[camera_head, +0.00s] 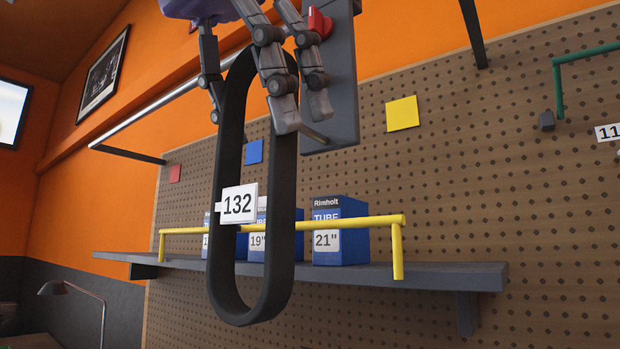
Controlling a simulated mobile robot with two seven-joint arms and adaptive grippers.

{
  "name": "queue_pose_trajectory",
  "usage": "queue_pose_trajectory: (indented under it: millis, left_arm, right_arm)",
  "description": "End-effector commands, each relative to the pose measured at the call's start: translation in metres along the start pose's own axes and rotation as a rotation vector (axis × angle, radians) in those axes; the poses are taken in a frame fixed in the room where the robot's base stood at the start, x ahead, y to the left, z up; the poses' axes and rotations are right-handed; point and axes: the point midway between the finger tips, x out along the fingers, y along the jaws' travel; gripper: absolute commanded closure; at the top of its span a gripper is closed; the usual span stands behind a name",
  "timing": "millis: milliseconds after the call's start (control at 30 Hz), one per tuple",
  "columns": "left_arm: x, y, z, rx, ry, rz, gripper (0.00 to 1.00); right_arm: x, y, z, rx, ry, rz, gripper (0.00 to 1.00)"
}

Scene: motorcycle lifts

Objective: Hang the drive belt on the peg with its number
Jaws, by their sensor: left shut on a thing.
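The drive belt is a black oval loop (283,200) with a white tag reading 132 (239,204). It hangs upright below my left gripper (262,100), whose grey fingers are shut on its upper end. The belt stands in front of the pegboard and shelf in the picture. At the right, a green bar (585,54) has a partly cut-off label beginning with 11 (607,132). No label reading 132 shows on the board. My right gripper is out of view.
A grey shelf (430,274) carries several blue tube boxes (341,231) behind a yellow rail (360,222). A dark grey upright plate (335,90) with a red knob (320,22) is beside my gripper. The pegboard (520,190) is mostly bare at right.

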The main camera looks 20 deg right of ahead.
Motion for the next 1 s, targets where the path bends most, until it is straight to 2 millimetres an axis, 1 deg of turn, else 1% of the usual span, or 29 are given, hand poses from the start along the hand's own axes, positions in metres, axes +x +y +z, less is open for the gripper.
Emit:
queue_pose_trajectory:
  millis: [33,100,200,367,633,700,1000]
  left_arm:
    - [0.010,0.000,0.006,0.000,0.002,0.001,0.91]
    - [0.021,0.000,0.013,0.000,0.001,0.001,0.91]
    - [0.030,0.000,0.020,-0.001,-0.002,0.001,0.91]
    - [0.037,0.000,0.025,-0.001,-0.002,0.001,0.91]
    - [0.071,0.000,0.043,0.000,-0.001,0.000,0.91]
    - [0.074,0.000,0.045,-0.001,-0.003,0.001,0.91]
    - [0.076,0.000,0.044,-0.001,-0.003,0.000,0.91]
  right_arm:
    - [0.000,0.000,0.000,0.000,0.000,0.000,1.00]
    - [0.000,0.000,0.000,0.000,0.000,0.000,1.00]
    - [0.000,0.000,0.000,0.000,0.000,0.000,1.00]
    - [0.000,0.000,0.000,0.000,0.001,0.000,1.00]
    - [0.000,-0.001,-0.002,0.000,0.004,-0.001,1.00]
    - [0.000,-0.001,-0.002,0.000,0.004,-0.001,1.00]
    - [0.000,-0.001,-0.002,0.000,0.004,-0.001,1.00]
